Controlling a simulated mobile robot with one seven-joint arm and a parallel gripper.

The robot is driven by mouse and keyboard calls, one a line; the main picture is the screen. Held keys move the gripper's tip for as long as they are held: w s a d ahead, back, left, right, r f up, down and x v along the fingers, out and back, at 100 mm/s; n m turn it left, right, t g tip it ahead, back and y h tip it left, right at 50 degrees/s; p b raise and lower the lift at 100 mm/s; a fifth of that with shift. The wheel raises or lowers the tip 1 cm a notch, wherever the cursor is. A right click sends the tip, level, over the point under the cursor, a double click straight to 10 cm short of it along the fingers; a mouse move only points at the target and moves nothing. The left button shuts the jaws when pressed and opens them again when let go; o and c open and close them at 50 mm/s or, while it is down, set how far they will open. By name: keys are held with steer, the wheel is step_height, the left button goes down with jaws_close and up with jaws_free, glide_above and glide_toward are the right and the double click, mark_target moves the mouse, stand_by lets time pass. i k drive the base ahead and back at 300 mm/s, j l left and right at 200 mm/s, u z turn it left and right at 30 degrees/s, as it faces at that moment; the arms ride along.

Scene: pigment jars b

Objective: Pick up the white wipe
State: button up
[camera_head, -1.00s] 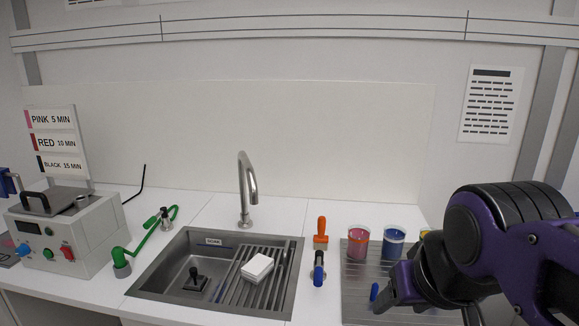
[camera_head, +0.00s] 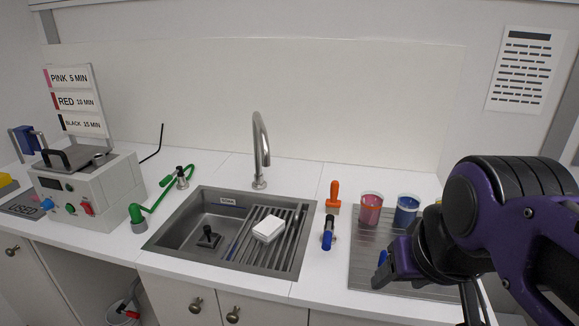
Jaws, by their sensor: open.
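A white, flat block-like thing (camera_head: 268,229), the only one that looks like the white wipe, lies on the slatted rack (camera_head: 284,250) in the right half of the sink. Its top and front side show and nothing covers it. My gripper (camera_head: 474,306) is at the lower right, at the end of my purple and black arm, well to the right of the wipe and apart from it. Its fingers are open, point down and are partly cut off by the frame's lower edge. I see nothing between them.
The tall faucet (camera_head: 260,150) stands behind the sink (camera_head: 190,228). An orange-handled tool (camera_head: 333,197) and a blue-handled one (camera_head: 327,233) lie right of it. Pink (camera_head: 370,209) and blue (camera_head: 406,212) jars stand on a ribbed metal tray (camera_head: 366,262). A control box (camera_head: 88,190) stands at left.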

mark_target(270, 227)
steer(key=j+u, duration=0.15)
steer(key=u, duration=0.25)
steer(key=j+u, duration=0.15)
steer(key=u, duration=0.2)
steer(key=j+u, duration=0.15)
steer(key=u, duration=0.25)
steer(key=l+u, duration=0.2)
steer(key=u, duration=0.15)
steer(key=k+l+u, duration=0.15)
steer(key=u, duration=0.2)
steer(key=k+z, duration=0.1)
steer(key=z, duration=0.3)
steer(key=k+j+z, duration=0.1)
steer(key=z, duration=0.3)
steer(key=k+z, duration=0.1)
steer(key=z, duration=0.35)
steer(key=i+j+z, duration=0.2)
steer(key=j, duration=0.15)
steer(key=i+j+z, duration=0.2)
steer(key=j, duration=0.2)
steer(key=j+z, duration=0.2)
steer(key=j, duration=0.2)
steer(key=j+z, duration=0.2)
steer(key=j, duration=0.2)
